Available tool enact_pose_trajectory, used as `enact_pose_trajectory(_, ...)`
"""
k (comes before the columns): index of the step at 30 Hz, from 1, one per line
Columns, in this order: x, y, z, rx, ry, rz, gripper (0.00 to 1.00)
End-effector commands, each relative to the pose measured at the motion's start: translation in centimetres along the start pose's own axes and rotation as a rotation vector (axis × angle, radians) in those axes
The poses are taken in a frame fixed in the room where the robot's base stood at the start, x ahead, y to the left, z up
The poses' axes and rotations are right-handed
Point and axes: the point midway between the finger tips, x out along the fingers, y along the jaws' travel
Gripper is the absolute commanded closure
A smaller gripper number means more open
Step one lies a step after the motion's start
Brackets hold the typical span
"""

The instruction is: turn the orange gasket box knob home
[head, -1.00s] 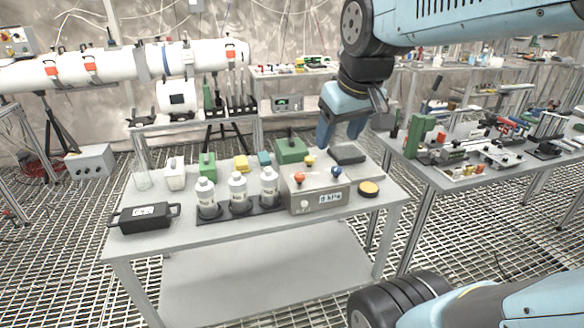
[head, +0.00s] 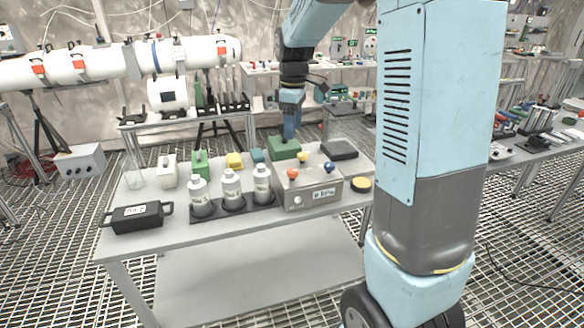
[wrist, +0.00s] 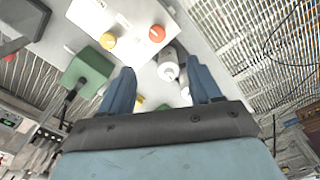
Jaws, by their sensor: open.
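The orange knob (head: 292,174) sits on top of a pale box (head: 318,198) with a small display, on the bench. A yellow knob (head: 302,155) and a blue knob (head: 329,166) share its top. In the wrist view the orange knob (wrist: 157,33) and yellow knob (wrist: 108,40) lie beyond my fingertips. My gripper (head: 289,136) is in the air by the green block (head: 285,150), behind the orange knob. In the wrist view my gripper (wrist: 162,80) is open, with nothing held; a white bottle (wrist: 168,68) shows beyond the gap.
Several white bottles (head: 231,187) stand in a dark rack left of the pale box. A black case (head: 137,216) lies at the bench's left. A yellow-topped button (head: 361,184) and a dark pad (head: 339,149) lie to the right. The bench front is clear.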

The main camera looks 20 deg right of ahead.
Motion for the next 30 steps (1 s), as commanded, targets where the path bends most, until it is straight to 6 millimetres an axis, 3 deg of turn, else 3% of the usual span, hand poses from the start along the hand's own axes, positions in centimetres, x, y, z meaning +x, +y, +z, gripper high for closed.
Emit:
enact_pose_trajectory(11, 3.0, 0.8, -0.6, -0.043, -0.014, -0.017, 0.37)
enact_pose_trajectory(30, 13.3, 0.7, -0.4, -0.041, -0.013, -0.016, 0.37)
